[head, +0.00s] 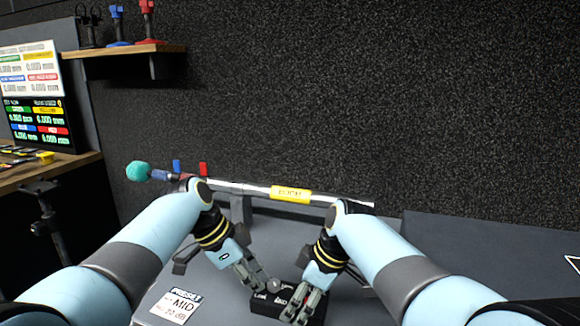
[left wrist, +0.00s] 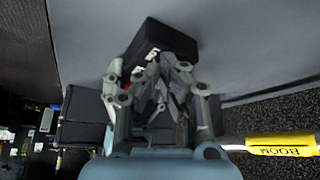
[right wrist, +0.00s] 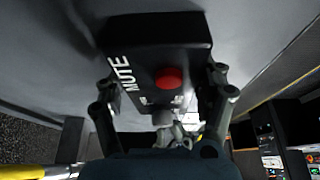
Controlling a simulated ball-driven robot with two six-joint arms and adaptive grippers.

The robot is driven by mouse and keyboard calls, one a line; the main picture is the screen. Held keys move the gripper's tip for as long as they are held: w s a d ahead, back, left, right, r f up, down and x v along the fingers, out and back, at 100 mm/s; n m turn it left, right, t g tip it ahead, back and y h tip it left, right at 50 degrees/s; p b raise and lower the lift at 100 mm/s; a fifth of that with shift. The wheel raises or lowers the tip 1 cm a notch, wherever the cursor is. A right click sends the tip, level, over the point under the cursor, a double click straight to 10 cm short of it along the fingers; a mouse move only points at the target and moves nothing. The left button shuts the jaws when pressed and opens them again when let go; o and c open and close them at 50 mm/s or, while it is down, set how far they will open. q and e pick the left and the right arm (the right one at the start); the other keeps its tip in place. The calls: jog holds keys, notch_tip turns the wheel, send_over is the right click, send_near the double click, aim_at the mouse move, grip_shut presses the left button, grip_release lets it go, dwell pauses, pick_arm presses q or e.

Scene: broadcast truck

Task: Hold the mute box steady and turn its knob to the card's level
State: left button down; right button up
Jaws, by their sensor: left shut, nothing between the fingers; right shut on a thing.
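The black mute box (head: 266,309) lies at the front of the grey desk. In the right wrist view it shows white MUTE lettering, a red button (right wrist: 169,78) and a grey knob (right wrist: 162,118). My right gripper (head: 302,305) is shut on the mute box, one finger on each side. My left gripper (head: 261,284) is shut and empty, its fingertips close beside the knob; I cannot tell whether they touch it. The knob's pointer is not readable. The white card (head: 174,306) reads PRESET, MID, -20 dB and lies left of the box.
A boom pole (head: 245,188) with a yellow BOOM label (head: 291,194) and a teal tip lies across a stand behind my grippers. A monitor (head: 33,95) and wooden counter stand at the left. The desk at the right (head: 470,245) is clear.

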pick_arm(q)
jog(key=shift+d, duration=0.65)
pick_arm(e)
jog(key=shift+a, duration=0.1)
pick_arm(q)
jog(key=shift+s+d, duration=0.1)
jog(key=shift+s, duration=0.15)
pick_arm(e)
jog(key=shift+a, duration=0.1)
dwell(0.3)
pick_arm(q)
jog(key=shift+s+a, duration=0.1)
jog(key=shift+a, duration=0.25)
jog(key=shift+a+r, duration=0.15)
jog(key=shift+r, duration=1.35)
jog(key=shift+a+r, duration=0.1)
jog(key=shift+r, duration=1.4)
